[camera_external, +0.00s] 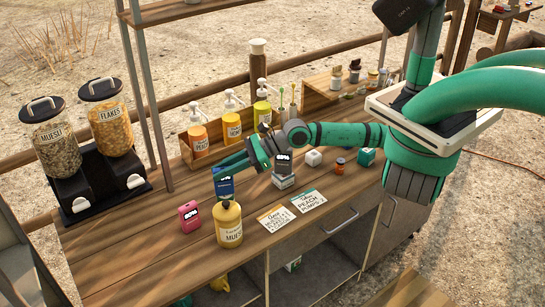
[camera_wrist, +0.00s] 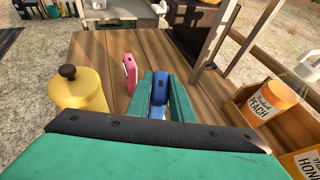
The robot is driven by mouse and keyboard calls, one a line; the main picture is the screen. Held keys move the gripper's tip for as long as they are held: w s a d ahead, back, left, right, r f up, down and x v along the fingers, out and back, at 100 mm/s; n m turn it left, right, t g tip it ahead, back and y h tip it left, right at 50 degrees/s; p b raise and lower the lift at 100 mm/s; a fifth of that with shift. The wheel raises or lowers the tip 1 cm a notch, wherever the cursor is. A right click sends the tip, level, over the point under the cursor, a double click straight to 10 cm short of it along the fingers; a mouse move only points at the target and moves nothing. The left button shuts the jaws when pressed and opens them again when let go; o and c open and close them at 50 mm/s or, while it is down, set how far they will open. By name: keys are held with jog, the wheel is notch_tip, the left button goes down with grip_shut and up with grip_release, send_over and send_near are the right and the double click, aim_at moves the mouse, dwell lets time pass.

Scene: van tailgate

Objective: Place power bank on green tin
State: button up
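My gripper (camera_external: 232,166) reaches left over the wooden counter, with its green fingers around a slim blue block (camera_external: 224,186). In the wrist view the blue block (camera_wrist: 160,88), which looks like the power bank, fills the space between the fingertips (camera_wrist: 161,98) with no clear gap on either side. Whether its lower edge touches the counter cannot be told. A small green box-shaped tin (camera_external: 366,157) stands toward the right end of the counter, well away from my gripper and below my arm's upper part. It is out of the wrist view.
A pink block (camera_external: 190,217) and a yellow bottle (camera_external: 229,226) stand close left and in front of my gripper. Pump bottles (camera_external: 232,125) stand behind.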

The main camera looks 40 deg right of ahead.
jog(key=shift+o, duration=1.4)
